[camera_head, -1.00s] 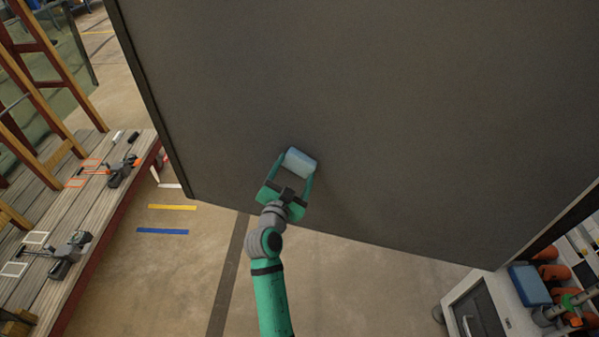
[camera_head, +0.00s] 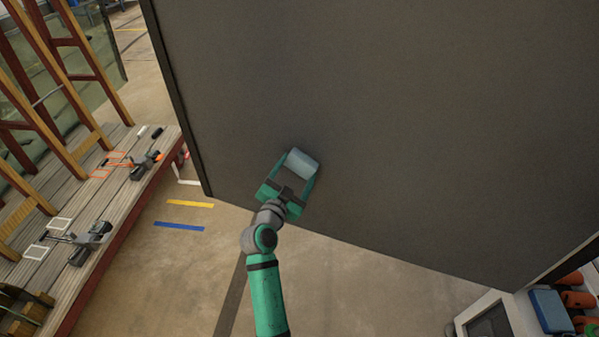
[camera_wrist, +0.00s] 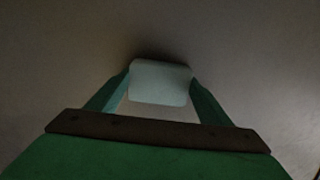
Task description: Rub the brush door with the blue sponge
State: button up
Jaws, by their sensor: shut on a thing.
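A large dark grey door panel (camera_head: 400,120) fills most of the head view. My gripper (camera_head: 301,166) is at its lower left part, shut on a light blue sponge (camera_head: 301,161). In the wrist view the sponge (camera_wrist: 160,82) sits between the two green fingers, and the panel (camera_wrist: 250,60) lies right behind it. A dark shadow edges the sponge there. The sponge is at or very close to the panel surface; I cannot tell for certain that it touches.
A wooden platform (camera_head: 110,220) with tools and a wooden frame stands at the left. A white cabinet (camera_head: 490,316) with a blue item (camera_head: 551,311) is at the lower right. Bare floor lies below the panel, with yellow (camera_head: 190,203) and blue (camera_head: 179,226) stripes.

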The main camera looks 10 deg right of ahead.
jog(key=shift+v, duration=3.1)
jog(key=shift+a, duration=0.1)
jog(key=v, duration=0.2)
jog(key=shift+s+a, duration=0.1)
jog(key=shift+s, duration=0.3)
jog(key=shift+f, duration=0.1)
